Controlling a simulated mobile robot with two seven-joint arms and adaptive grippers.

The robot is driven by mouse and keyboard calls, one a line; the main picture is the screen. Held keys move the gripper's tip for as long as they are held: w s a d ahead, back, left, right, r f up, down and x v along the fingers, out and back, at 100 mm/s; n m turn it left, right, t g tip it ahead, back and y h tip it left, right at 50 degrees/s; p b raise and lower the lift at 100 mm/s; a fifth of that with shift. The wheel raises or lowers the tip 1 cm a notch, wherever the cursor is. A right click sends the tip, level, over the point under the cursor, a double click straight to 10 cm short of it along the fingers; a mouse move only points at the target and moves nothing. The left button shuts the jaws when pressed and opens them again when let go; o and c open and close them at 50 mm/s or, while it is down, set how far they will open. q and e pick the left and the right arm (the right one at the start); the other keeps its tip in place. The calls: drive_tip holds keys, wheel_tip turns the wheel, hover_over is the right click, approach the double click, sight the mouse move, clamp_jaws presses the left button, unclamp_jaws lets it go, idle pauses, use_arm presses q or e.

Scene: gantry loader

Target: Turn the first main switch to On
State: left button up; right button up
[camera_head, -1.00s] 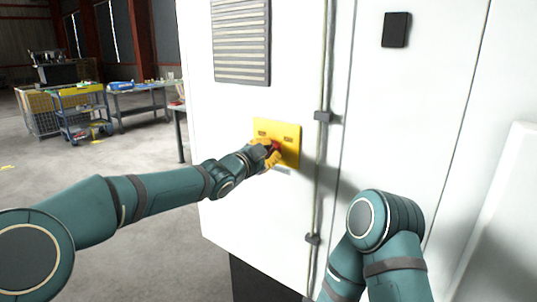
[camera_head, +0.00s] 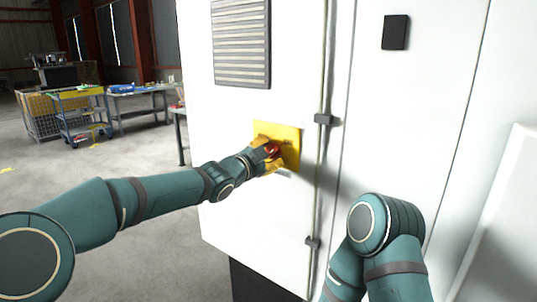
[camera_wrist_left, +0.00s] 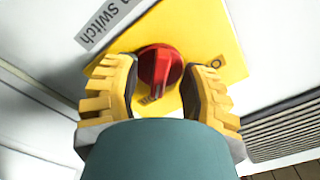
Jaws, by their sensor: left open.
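The main switch is a red rotary knob (camera_head: 272,150) on a yellow plate (camera_head: 290,142) on the white cabinet's front. In the left wrist view the knob (camera_wrist_left: 160,66) has its ridge roughly upright in the picture, its lower end towards small, partly covered lettering. A grey label reading "Switch" (camera_wrist_left: 108,22) is cut off at the top. My left gripper (camera_wrist_left: 160,78) is open, one yellow finger on each side of the knob, with a visible gap at each side. It also shows at the plate in the head view (camera_head: 266,154). My right gripper is out of view.
The white cabinet (camera_head: 255,215) has a louvred vent (camera_head: 240,42) above the plate, a vertical rod (camera_head: 325,70) to its right and a black latch (camera_head: 396,30). My right arm is bent in front at lower right. A blue cart and workbenches stand far left beyond open floor.

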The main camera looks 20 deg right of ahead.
use_arm(q)
drive_tip(key=v, duration=1.2)
drive_tip(key=s+a+f+n+g+y, duration=0.1)
drive_tip(key=s+a+f+n+y, duration=0.2)
drive_tip(key=f, duration=0.7)
drive_tip(key=a+f+n+g+y, duration=0.1)
drive_tip(key=a+f+n, duration=0.35)
drive_tip(key=f, duration=0.65)
drive_tip(key=s+a+f+n+g+y, duration=0.1)
drive_tip(key=s+a+f+n+y, duration=0.2)
drive_tip(key=f, duration=0.7)
drive_tip(key=s+a+f+n+g+y, duration=0.1)
drive_tip(key=s+a+f+n+g, duration=0.2)
drive_tip(key=s+f, duration=0.6)
drive_tip(key=s+a+f+n+g+y, duration=0.2)
drive_tip(key=s+a+f+n, duration=0.4)
drive_tip(key=s+f, duration=0.3)
drive_tip(key=s+n+g, duration=0.1)
drive_tip(key=s, duration=0.1)
drive_tip(key=shift+s+a+f+n, duration=0.25)
drive_tip(key=shift+s+f+n, duration=0.1)
drive_tip(key=shift+f, duration=0.05)
